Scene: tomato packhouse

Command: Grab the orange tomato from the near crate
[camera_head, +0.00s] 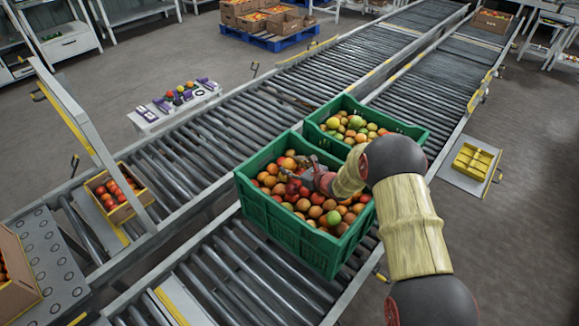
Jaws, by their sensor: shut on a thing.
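The near green crate (285,229) stands on the roller conveyor, filled with red, orange and brownish tomatoes. My arm reaches in from the right, and my gripper (285,174) is down among the tomatoes at the crate's upper middle. It is shut on a tomato, which the fingers and the neighbouring fruit mostly hide; I cannot tell its colour for sure. Several orange tomatoes (316,212) lie in the heap around and in front of the gripper.
A second green crate (413,131) with green, yellow and orange tomatoes stands right behind the near one. A small box (125,210) of red tomatoes is at the left under a metal frame. A yellow tray (473,160) lies at the right. The rollers (222,135) behind the crates are clear.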

